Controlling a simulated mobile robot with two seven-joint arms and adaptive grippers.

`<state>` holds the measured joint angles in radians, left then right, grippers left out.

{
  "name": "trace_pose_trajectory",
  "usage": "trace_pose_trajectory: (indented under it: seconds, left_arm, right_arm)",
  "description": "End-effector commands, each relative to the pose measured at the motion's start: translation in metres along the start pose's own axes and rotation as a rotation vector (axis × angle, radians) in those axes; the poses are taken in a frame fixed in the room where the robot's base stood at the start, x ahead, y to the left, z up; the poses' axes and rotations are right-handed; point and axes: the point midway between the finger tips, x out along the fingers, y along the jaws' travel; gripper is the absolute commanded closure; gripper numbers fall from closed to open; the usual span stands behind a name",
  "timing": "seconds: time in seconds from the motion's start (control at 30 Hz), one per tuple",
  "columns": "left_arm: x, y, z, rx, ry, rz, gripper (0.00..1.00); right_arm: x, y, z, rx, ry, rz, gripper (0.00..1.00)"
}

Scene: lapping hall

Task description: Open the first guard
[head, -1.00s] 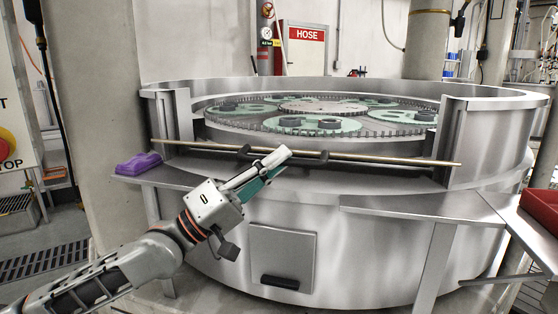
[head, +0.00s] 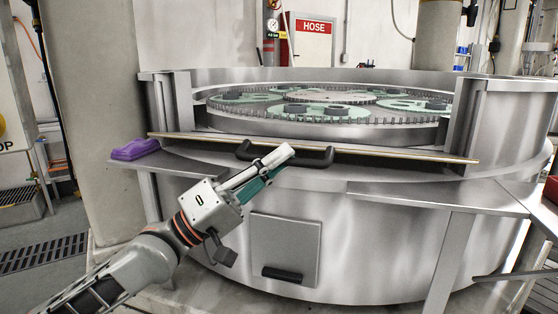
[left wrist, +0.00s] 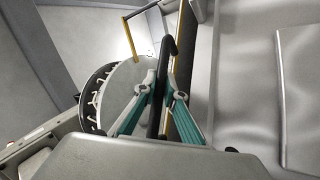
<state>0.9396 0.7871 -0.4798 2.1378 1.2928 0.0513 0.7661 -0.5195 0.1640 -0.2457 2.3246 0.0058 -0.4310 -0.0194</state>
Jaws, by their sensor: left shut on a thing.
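The guard (head: 400,153) is a long thin panel with a brass-coloured edge, seen nearly edge-on across the front opening of the round steel machine. Its black bar handle (head: 323,159) is on the near side. My left gripper (head: 283,157) reaches up from the lower left and is shut on the handle's middle part. In the left wrist view the green-and-grey fingers of my left gripper (left wrist: 160,98) close from both sides on the black handle (left wrist: 166,50). The fingers hide part of the handle. My right gripper is not in view.
Inside the machine (head: 400,205) lies a toothed ring with green carriers (head: 325,110). A purple cloth-like item (head: 136,149) lies on the left ledge. A grey shelf (head: 440,196) juts out at the right. A concrete column (head: 90,100) stands at the left.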

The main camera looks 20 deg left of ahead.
Motion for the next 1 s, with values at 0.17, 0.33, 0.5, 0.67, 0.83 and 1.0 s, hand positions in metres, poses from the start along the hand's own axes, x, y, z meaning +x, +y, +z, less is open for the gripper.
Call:
trace_pose_trajectory:
  seconds: [0.17,0.33,0.5,0.67,0.83,1.0]
  left_arm:
    - [0.0001,-0.0013,-0.0015,0.001,0.002,-0.002,1.0]
    - [0.0002,-0.0008,-0.0016,0.001,0.002,-0.001,0.72]
    - [0.0003,-0.0001,-0.0011,0.001,0.002,0.0,0.72]
    - [0.0004,0.0005,-0.0009,0.001,0.001,0.001,0.72]
    - [0.0005,0.0013,-0.0011,0.001,0.002,0.002,0.72]
    - [0.0005,0.0019,-0.0012,0.001,0.002,0.003,0.72]
  right_arm:
    - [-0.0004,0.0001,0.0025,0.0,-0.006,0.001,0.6]
    - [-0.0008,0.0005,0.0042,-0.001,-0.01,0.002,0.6]
    - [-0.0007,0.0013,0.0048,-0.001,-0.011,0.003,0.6]
    - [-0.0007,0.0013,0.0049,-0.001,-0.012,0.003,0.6]
    - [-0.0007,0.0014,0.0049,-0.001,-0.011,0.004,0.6]
    - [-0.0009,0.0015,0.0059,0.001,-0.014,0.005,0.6]
